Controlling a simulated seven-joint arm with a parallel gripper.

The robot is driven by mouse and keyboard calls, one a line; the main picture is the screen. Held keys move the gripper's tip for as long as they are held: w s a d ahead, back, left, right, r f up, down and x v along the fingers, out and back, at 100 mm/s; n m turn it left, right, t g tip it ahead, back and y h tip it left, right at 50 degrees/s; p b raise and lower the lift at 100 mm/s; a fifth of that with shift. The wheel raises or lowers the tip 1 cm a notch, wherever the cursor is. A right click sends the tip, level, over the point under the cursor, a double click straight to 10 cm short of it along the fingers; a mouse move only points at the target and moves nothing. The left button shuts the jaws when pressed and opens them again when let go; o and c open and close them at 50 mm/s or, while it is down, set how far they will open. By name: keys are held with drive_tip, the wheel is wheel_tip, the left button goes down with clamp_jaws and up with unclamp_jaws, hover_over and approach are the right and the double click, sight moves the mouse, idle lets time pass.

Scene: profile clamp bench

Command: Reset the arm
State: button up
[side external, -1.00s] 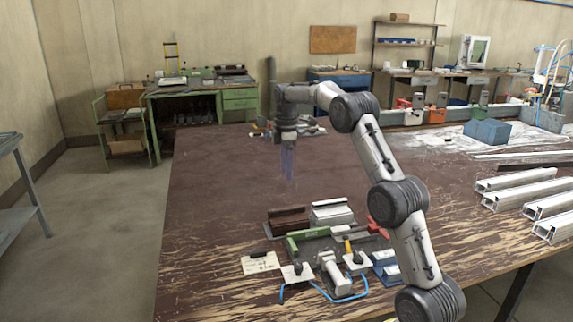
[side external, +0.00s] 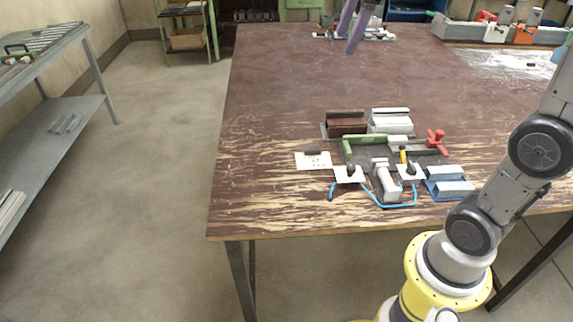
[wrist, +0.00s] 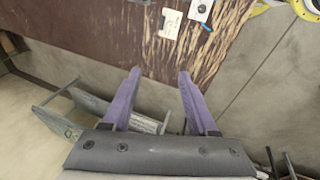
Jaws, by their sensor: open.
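My gripper (side external: 357,27) shows at the top edge of the side external view, above the far part of the brown worktable (side external: 280,85). Only its purple fingers are in that view; the rest is cut off by the frame. In the wrist view my gripper (wrist: 158,80) has its two purple fingers spread apart with nothing between them. It is open and empty. The table edge and the grey floor lie beyond the fingertips there. My gripper is well apart from the tools on the near part of the table.
A cluster of tools, with a green clamp (side external: 365,142), a red clamp (side external: 436,141), a brown block (side external: 346,123) and blue hose (side external: 375,204), lies on the near table. Small fixtures stand at the far edge. A grey shelf (side external: 60,130) stands left. The table's middle is clear.

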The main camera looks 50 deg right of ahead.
drive_tip(key=s+a+f+m+t, duration=0.1)
drive_tip(key=s+a+f+m, duration=0.3)
drive_tip(key=s+f, duration=0.3)
drive_tip(key=s+a+f+m, duration=0.4)
drive_tip(key=s+f+m, duration=0.2)
drive_tip(key=s, duration=0.5)
drive_tip(key=shift+f+t+y, duration=0.4)
drive_tip(key=shift+f, duration=0.15)
